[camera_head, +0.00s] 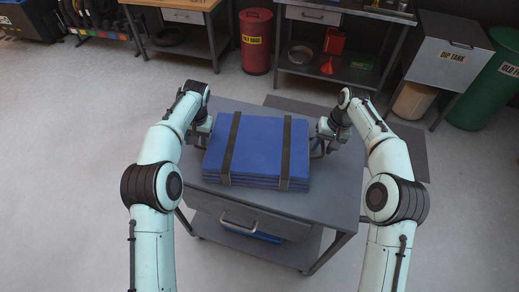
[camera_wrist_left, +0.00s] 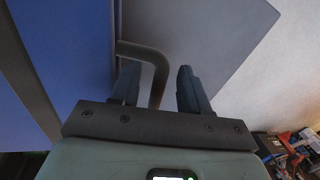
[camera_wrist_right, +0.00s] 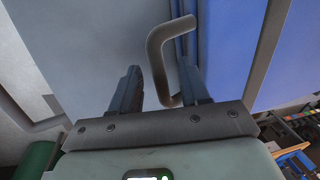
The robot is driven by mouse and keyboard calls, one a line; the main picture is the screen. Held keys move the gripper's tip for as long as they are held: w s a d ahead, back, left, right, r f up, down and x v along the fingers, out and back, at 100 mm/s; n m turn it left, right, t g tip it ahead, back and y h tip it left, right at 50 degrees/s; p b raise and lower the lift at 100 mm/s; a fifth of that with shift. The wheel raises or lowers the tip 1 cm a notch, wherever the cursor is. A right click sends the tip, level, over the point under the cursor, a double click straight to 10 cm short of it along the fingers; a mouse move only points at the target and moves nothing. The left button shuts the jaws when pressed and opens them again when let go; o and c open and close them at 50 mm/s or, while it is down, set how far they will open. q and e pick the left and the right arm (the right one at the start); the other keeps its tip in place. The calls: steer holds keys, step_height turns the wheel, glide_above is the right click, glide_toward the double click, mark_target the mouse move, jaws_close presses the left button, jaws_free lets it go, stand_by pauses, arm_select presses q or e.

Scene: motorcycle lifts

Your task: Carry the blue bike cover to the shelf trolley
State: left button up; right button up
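The blue bike cover (camera_head: 258,147) is a flat folded stack with two dark straps. It lies on a grey trolley (camera_head: 335,196) with a drawer handle at its front. A bent grey handle stands out from each side of the cover. My left gripper (camera_head: 203,139) is at the cover's left side. In the left wrist view its fingers (camera_wrist_left: 158,88) are apart, with the handle (camera_wrist_left: 150,55) between them. My right gripper (camera_head: 322,140) is at the right side. In the right wrist view its fingers (camera_wrist_right: 162,90) are apart, with the handle (camera_wrist_right: 160,50) between them, nearer the right finger. Finger contact is unclear.
A blue item (camera_head: 252,234) lies on the trolley's lower level. Along the back stand a red bin (camera_head: 256,42), a workbench (camera_head: 335,75) with a red funnel, a dip tank (camera_head: 450,55) and a green bin (camera_head: 492,85). Floor at left is clear.

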arm_select(q)
steer(key=shift+w, duration=0.2)
arm_select(e)
steer(key=shift+w, duration=0.15)
arm_select(q)
step_height(320, 180, up, 12)
steer(key=d, duration=0.2)
steer(key=shift+s+d, duration=0.15)
steer(key=shift+d, duration=0.05)
arm_select(e)
step_height(320, 180, up, 8)
steer(key=d, duration=0.1)
steer(key=shift+d+f, duration=0.15)
steer(key=shift+f, duration=0.1)
arm_select(q)
steer(key=shift+f, duration=0.15)
arm_select(e)
steer(key=shift+f, duration=0.1)
stand_by(0.3)
